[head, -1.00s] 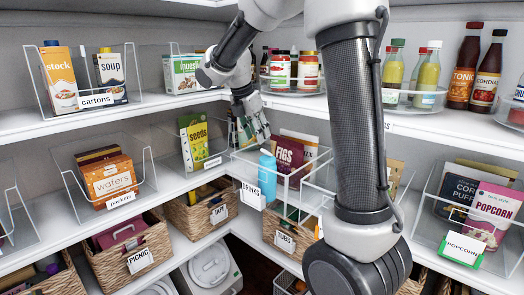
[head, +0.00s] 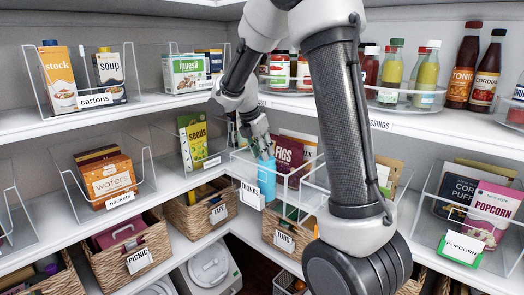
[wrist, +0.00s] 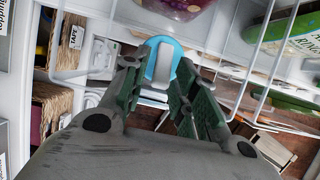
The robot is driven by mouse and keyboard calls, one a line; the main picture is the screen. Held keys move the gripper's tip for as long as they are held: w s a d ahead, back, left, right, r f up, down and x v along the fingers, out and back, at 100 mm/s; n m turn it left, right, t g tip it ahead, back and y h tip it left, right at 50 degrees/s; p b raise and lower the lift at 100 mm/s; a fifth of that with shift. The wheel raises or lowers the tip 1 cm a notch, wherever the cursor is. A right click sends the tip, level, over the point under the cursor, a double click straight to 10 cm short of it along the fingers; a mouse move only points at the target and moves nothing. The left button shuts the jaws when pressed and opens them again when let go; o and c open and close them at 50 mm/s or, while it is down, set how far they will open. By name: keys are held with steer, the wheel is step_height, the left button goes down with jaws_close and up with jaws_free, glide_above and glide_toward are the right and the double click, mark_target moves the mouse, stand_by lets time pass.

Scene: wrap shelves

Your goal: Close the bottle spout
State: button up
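The blue bottle (head: 267,181) stands upright in the white wire basket labelled DRINKS on the middle shelf. My gripper (head: 263,150) is at its top, coming down from the upper left and hiding part of it. In the wrist view the bottle (wrist: 176,47) shows as a blue rounded top between and just beyond the tips of my gripper (wrist: 160,76). A pale grey strip, perhaps the spout (wrist: 163,65), crosses its middle. The fingers are apart with a gap between them. I cannot tell whether either finger touches the bottle or how far the spout is raised.
The FIGS box (head: 288,157) stands close to the right of the bottle in the wire basket (head: 318,181). A seeds box (head: 194,140) stands in a clear bin to the left. The upper shelf edge (head: 345,119) passes above, with bottles on turntables at right.

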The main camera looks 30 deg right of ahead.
jaws_close()
steer(key=shift+f, duration=0.1)
steer(key=shift+a+f+h, duration=0.2)
steer(key=shift+h, duration=0.5)
steer(key=shift+o, duration=2.2)
jaws_free()
steer(key=v, duration=1.2)
steer(key=shift+s, duration=0.3)
steer(key=shift+f, duration=0.1)
